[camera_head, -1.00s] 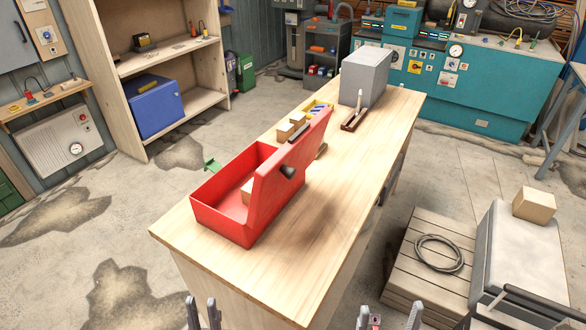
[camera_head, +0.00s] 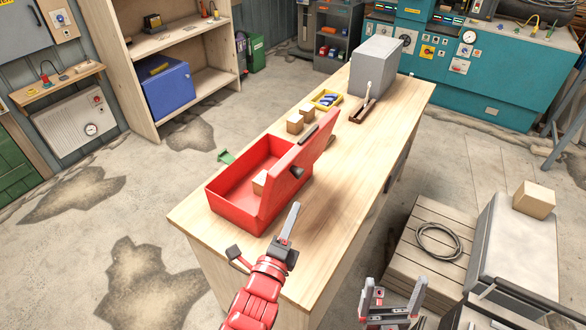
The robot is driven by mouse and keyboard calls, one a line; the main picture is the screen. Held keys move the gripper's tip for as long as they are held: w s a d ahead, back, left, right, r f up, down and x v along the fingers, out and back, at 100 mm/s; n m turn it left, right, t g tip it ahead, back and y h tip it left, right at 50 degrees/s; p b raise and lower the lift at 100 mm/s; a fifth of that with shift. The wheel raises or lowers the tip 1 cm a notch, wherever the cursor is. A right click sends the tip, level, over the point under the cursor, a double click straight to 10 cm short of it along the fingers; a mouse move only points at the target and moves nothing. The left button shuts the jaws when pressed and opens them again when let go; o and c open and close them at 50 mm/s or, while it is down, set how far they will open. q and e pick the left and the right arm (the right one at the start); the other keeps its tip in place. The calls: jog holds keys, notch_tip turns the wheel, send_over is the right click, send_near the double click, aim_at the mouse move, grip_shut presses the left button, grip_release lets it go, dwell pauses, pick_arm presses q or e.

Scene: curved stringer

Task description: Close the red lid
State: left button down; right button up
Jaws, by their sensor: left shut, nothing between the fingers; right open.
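The red box (camera_head: 228,205) sits open near the front end of the wooden workbench. Its red lid (camera_head: 287,182) stands raised along the box's right side, tilted outward, with a dark knob on its face. A small wooden block (camera_head: 260,183) lies inside the box, partly hidden by the lid. My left gripper (camera_head: 294,209) is shut and empty, pointing up just in front of the lid's lower near end. I cannot tell whether it touches the lid. My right gripper (camera_head: 392,288) is open and empty at the bottom, right of the bench.
Behind the box on the bench (camera_head: 345,190) are wooden blocks (camera_head: 295,123), a yellow tray (camera_head: 326,99) and a grey box (camera_head: 376,68). The bench surface right of the lid is clear. A crate with a coiled cable (camera_head: 438,240) stands on the floor at right.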

aim_at(293, 173)
pick_arm(q)
jog(key=w, duration=0.3)
jog(key=w+r, duration=0.1)
jog(key=w, duration=0.7)
jog(key=shift+w+a+r+b, duration=0.25)
jog(key=shift+a+b, duration=0.05)
jog(key=shift+b, duration=0.1)
